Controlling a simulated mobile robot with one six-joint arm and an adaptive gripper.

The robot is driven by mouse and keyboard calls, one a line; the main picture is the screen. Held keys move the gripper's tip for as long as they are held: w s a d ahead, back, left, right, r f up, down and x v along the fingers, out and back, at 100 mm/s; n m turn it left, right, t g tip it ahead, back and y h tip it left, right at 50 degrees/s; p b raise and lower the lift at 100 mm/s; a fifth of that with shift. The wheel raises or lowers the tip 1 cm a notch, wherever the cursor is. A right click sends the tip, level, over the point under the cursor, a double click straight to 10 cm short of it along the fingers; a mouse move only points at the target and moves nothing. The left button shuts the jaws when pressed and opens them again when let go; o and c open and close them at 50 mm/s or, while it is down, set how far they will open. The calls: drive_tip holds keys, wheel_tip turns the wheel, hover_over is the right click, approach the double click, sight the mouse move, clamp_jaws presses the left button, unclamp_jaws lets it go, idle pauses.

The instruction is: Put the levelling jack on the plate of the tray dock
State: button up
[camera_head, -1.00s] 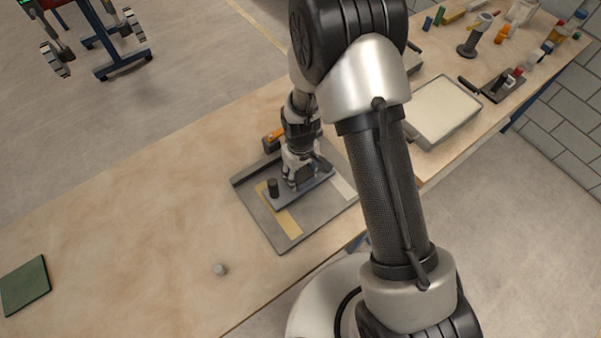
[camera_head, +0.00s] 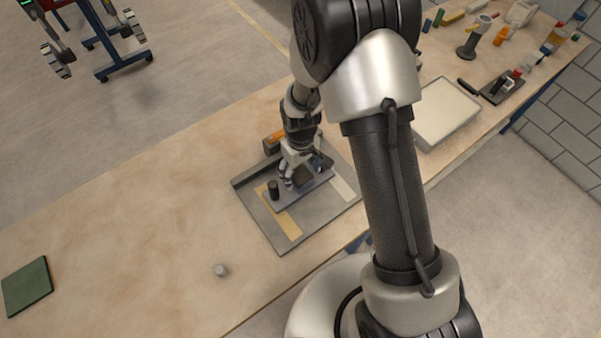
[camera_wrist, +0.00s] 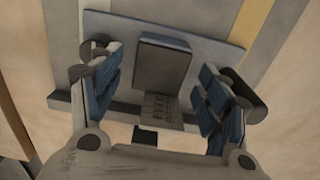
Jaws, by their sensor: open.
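The tray dock (camera_head: 257,216) is a grey tray on the wooden table, with a yellow strip and a pale strip. A long blue-grey plate (camera_wrist: 215,32) lies across it; it also shows in the head view (camera_head: 290,199), with a black knob (camera_head: 273,188) near its left end. A dark block with a lettered lower part, seemingly the levelling jack (camera_wrist: 163,65), stands over the plate in the wrist view. My gripper (camera_wrist: 160,95) is open, its blue-padded fingers on either side of the block with visible gaps. In the head view, my gripper (camera_head: 303,177) partly hides the block.
An orange-and-dark item (camera_head: 272,142) lies at the tray's back edge. A small grey cylinder (camera_head: 220,270) and a green mat (camera_head: 26,286) are to the left. A pale-topped tray (camera_head: 446,112) and several tools stand right. The table left of the dock is mostly clear.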

wheel_tip(320, 180, up, 9)
drive_tip(key=p, duration=0.2)
wheel_tip(320, 180, up, 11)
drive_tip(key=m+t, duration=0.1)
drive_tip(key=m, duration=0.1)
hover_over(301, 174)
drive_tip(key=s+d, duration=0.1)
drive_tip(key=d, duration=0.2)
drive_tip(key=s+d+r+m+t, duration=0.2)
drive_tip(key=s+d+r, duration=0.4)
drive_tip(key=s+r, duration=0.45)
drive_tip(key=s+d+r+m+t, duration=0.1)
drive_tip(key=s+d+r+m, duration=0.1)
drive_tip(key=s+r, duration=0.3)
drive_tip(key=s+d, duration=0.1)
drive_tip(key=s, duration=0.2)
drive_tip(key=shift+s+d+r+m+t, duration=0.2)
drive_tip(key=shift+d+m+t, duration=0.1)
drive_tip(key=shift+m, duration=0.1)
drive_tip(key=shift+w, duration=0.1)
wheel_tip(301, 174, down, 3)
drive_tip(key=b, duration=0.3)
